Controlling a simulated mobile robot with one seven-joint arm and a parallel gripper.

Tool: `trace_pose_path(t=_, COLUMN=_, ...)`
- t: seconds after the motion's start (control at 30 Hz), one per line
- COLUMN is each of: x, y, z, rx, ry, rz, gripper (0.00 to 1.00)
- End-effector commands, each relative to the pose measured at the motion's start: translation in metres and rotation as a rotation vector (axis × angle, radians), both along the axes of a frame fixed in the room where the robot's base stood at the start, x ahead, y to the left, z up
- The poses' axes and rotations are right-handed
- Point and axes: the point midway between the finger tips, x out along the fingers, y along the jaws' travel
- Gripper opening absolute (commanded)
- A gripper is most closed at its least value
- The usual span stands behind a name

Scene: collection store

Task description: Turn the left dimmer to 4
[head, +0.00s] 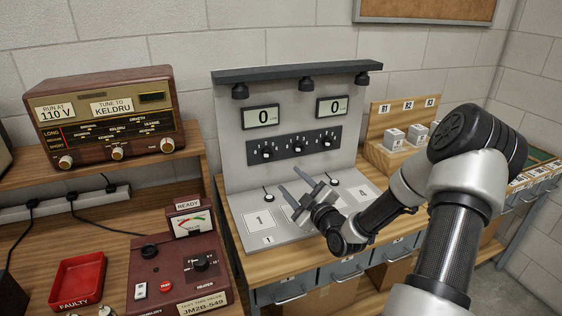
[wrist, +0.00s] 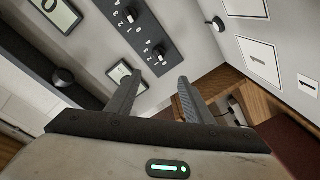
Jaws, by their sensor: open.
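The left dimmer (head: 267,152) is a black knob on a dark strip with a number scale, on the grey upright board. The left display (head: 261,117) above it reads 0. The right dimmer (head: 326,139) sits on the same strip, and the right display (head: 333,106) also reads 0. My gripper (head: 289,179) is open and empty, below and in front of the strip, apart from both knobs. In the wrist view, the left dimmer (wrist: 158,52) lies just beyond the fingertips (wrist: 160,77). The exact knob pointings are too small to read.
Small toggle switches (head: 268,198) and numbered plates (head: 265,220) lie on the bench panel beneath my gripper. Lamps (head: 306,84) hang from the dark top rail (head: 298,72). A radio (head: 107,119) and a red valve tester (head: 180,265) stand at left. White boxes (head: 394,139) stand at right.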

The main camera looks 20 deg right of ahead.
Motion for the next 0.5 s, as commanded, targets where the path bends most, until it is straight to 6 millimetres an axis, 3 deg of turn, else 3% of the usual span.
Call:
trace_pose_path(t=0.17, x=0.013, y=-0.005, z=-0.002, rx=0.001, ry=-0.01, rz=-0.008, gripper=0.47)
trace_pose_path(t=0.5, x=0.083, y=0.002, z=-0.001, rx=0.003, ry=-0.008, rz=-0.01, gripper=0.47)
